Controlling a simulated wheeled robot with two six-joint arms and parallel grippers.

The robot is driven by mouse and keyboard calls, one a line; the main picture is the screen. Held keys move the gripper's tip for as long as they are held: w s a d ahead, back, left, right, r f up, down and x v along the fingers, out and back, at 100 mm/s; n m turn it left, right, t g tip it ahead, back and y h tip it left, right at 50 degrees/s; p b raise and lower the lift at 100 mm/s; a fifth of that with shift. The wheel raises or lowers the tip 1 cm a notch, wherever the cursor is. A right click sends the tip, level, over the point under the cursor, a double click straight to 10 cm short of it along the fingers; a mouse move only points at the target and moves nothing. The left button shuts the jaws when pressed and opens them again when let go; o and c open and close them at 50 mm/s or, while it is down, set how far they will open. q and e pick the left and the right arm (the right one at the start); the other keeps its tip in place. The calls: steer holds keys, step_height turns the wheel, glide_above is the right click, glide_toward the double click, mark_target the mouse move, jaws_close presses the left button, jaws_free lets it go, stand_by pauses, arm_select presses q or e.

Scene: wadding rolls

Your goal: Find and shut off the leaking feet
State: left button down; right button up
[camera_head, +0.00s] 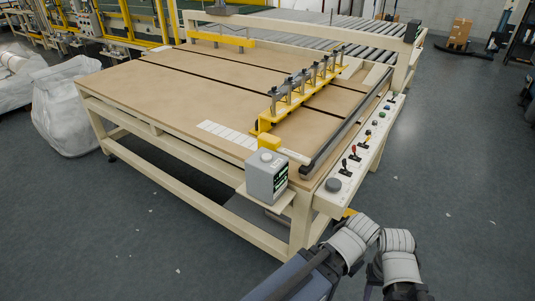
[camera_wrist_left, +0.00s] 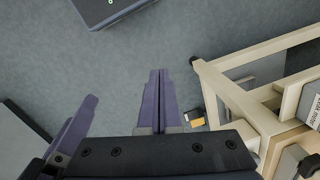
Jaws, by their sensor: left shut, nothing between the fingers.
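Several upright metal feet (camera_head: 307,76) stand in a row on a yellow bar (camera_head: 266,118) on the brown-topped table (camera_head: 170,95). They are too small to show any leak. A control panel (camera_head: 345,170) with red and black levers runs along the table's right edge. My left gripper (camera_wrist_left: 160,75) is shut and empty over the floor in the left wrist view, left of a cream frame. Its fingers are not seen in the head view. A purple finger-like part (camera_wrist_left: 75,130) left of it may be my right gripper; its state is unclear.
A grey box (camera_head: 267,177) sits on a small shelf at the table's near corner. A cream frame (camera_wrist_left: 235,100) and an orange-black item (camera_wrist_left: 195,118) are right of my left gripper. A white bag (camera_head: 65,105) stands left of the table.

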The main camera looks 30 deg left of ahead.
arm_select(q)
steer(key=w+a+r+n+t+h+p, duration=0.2)
steer(key=w+a+r+n+p, duration=0.3)
steer(key=w, duration=0.5)
step_height(320, 180, up, 17)
steer(key=n+t+y+p, duration=0.2)
steer(key=n+t+p, duration=0.5)
steer(key=n+p, duration=0.25)
glide_above(266, 158)
steer(key=shift+f+p, duration=0.1)
steer(key=shift+p, duration=0.25)
steer(key=shift+f, duration=0.15)
step_height(266, 158, down, 9)
steer(key=b, duration=0.8)
steer(key=shift+r+b, duration=0.2)
steer(key=shift+b, duration=0.2)
